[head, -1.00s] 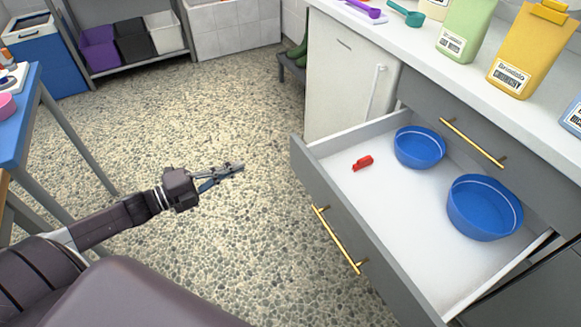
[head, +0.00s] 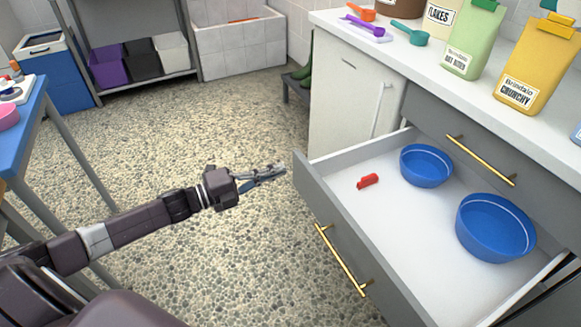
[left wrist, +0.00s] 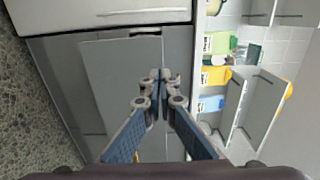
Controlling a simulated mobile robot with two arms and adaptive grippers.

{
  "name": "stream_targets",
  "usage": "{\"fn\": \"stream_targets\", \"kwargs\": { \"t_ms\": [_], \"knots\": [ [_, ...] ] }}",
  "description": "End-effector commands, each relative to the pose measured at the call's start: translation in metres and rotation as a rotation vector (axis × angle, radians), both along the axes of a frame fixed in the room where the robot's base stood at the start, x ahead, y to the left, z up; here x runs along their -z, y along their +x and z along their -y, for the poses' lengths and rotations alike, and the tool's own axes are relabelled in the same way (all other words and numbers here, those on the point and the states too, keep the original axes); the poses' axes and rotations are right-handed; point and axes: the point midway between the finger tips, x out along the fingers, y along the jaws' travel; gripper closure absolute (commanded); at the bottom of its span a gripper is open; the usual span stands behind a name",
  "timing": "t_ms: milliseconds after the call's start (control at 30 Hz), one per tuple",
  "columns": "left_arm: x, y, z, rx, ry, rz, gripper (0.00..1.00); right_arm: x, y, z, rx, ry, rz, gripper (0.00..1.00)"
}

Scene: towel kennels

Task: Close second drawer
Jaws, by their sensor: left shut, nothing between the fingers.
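The open second drawer (head: 388,225) is pulled out from the grey cabinet under the counter. Its front carries a gold handle (head: 343,262). Two blue bowls (head: 426,167) (head: 495,229) and a small red object (head: 368,181) lie inside. My left gripper (head: 278,171) is shut and empty, in front and just to the left of the drawer front's far corner, apart from it in the picture. Its closed fingertips show in the left wrist view (left wrist: 158,78) before grey cabinet fronts. My right gripper is not in view.
The closed drawer above has a gold handle (head: 482,160). A white cabinet (head: 350,105) is beyond the drawer. A blue table (head: 30,125) stands at left. The speckled floor (head: 200,130) between is clear.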

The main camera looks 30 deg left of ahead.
Motion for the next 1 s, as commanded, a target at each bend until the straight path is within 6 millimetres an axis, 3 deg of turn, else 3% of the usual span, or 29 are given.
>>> {"fn": "stream_targets", "kwargs": {
  "t_ms": [333, 1000],
  "knots": [
    [-0.001, 0.03, 0.023, 0.0, 0.001, 0.002, 1.0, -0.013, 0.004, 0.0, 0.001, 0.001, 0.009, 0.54],
    [0.0, 0.038, 0.03, 0.0, -0.001, 0.002, 1.0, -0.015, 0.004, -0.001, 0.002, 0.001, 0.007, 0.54]
  ]
}}
